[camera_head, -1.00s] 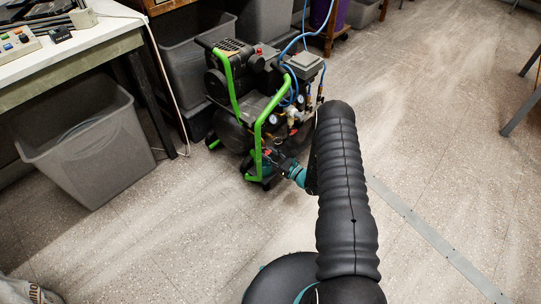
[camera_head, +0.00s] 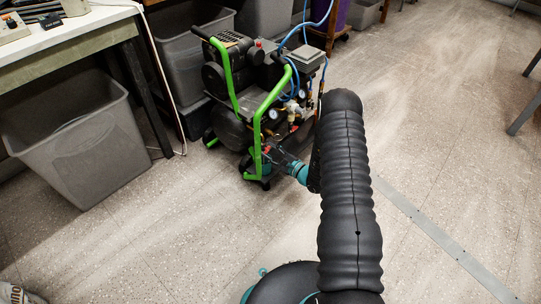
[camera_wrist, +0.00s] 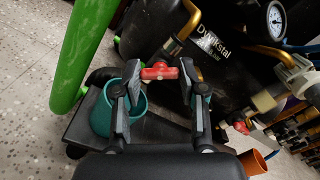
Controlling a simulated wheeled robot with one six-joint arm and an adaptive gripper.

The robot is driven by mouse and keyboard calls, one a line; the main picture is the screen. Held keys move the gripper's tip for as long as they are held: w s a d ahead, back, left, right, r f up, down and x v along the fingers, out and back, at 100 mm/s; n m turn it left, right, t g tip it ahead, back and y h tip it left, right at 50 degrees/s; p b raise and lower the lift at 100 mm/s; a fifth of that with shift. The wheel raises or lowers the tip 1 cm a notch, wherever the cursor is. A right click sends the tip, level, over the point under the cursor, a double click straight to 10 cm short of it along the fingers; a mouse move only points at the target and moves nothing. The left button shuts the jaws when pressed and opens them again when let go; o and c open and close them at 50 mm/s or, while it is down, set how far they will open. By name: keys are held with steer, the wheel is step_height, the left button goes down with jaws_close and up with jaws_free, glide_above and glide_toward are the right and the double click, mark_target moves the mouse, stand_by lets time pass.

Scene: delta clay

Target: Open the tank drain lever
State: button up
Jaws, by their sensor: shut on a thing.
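The tank drain lever (camera_wrist: 160,71) is a small red handle on a brass fitting at the black tank (camera_wrist: 150,30) in the wrist view. My gripper (camera_wrist: 160,80) is shut on it, with one finger at each end of the red part. In the head view my gripper (camera_head: 278,157) is at the low front of the compressor (camera_head: 240,95), beside its green frame. The lever is too small to make out there, and my arm covers part of the compressor's right side.
A teal cup (camera_wrist: 102,112) stands on a dark base below the lever, close to the left finger. A green frame tube (camera_wrist: 82,55) rises at left. A second red handle (camera_wrist: 241,127) and an orange-brown pot (camera_wrist: 254,162) are at right. A grey bin (camera_head: 75,140) stands left; the floor right is open.

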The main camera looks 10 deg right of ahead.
steer(key=shift+n+b, duration=0.35)
steer(key=shift+n, duration=0.15)
steer(key=o, duration=1.2)
steer(key=shift+c, duration=0.2)
steer(key=v, duration=1.2)
